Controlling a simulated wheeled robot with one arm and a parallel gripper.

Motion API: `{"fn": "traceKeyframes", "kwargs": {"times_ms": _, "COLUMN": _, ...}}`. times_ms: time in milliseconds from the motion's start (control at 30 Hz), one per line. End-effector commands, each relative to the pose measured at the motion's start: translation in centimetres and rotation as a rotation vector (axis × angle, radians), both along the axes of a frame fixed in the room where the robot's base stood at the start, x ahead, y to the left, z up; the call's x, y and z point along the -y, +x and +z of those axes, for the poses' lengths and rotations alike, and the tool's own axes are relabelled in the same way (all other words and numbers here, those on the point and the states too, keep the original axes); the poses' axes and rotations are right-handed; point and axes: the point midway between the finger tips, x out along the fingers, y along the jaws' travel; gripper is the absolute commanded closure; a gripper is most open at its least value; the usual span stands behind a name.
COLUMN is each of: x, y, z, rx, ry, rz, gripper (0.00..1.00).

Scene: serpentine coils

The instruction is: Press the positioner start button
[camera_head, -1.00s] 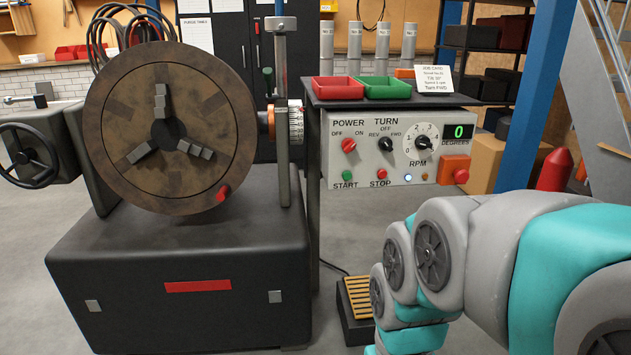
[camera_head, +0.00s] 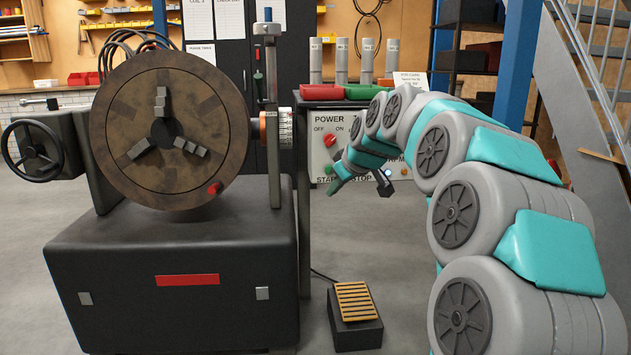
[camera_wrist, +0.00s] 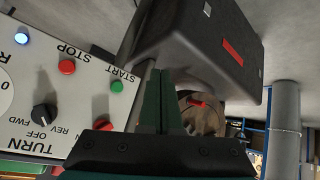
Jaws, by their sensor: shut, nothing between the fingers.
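The control panel (camera_head: 322,128) stands right of the positioner, partly hidden behind my arm. The green START button (camera_head: 328,169) is low on its left side; it also shows in the wrist view (camera_wrist: 117,86), left of the fingertips. My gripper (camera_head: 335,188) is shut and empty, in front of the panel's lower left. In the wrist view its dark fingers (camera_wrist: 160,72) are together, with the START button apart from them. The red STOP button (camera_wrist: 67,67) and the red POWER knob (camera_wrist: 103,125) lie near START. The degrees display is hidden by my arm.
The positioner with its round chuck plate (camera_head: 168,130) and dark base (camera_head: 180,265) fills the left. A foot pedal (camera_head: 353,303) lies on the floor below the panel. Red and green trays (camera_head: 323,92) sit on the panel's top. Floor between base and pedal is clear.

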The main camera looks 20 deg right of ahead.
Motion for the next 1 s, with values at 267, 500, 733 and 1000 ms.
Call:
{"fn": "traceKeyframes", "kwargs": {"times_ms": 267, "x": 2.2, "y": 1.2, "z": 0.8, "rx": 0.044, "ry": -0.025, "rz": -0.010, "gripper": 1.00}}
{"fn": "traceKeyframes", "kwargs": {"times_ms": 500, "x": 2.1, "y": 1.2, "z": 0.7, "rx": 0.042, "ry": -0.023, "rz": -0.009, "gripper": 1.00}}
{"fn": "traceKeyframes", "kwargs": {"times_ms": 733, "x": 2.3, "y": 1.9, "z": 0.8, "rx": 0.042, "ry": -0.023, "rz": -0.009, "gripper": 1.00}}
{"fn": "traceKeyframes", "kwargs": {"times_ms": 1000, "x": 2.9, "y": 4.5, "z": 0.8, "rx": 0.038, "ry": -0.022, "rz": -0.008, "gripper": 1.00}}
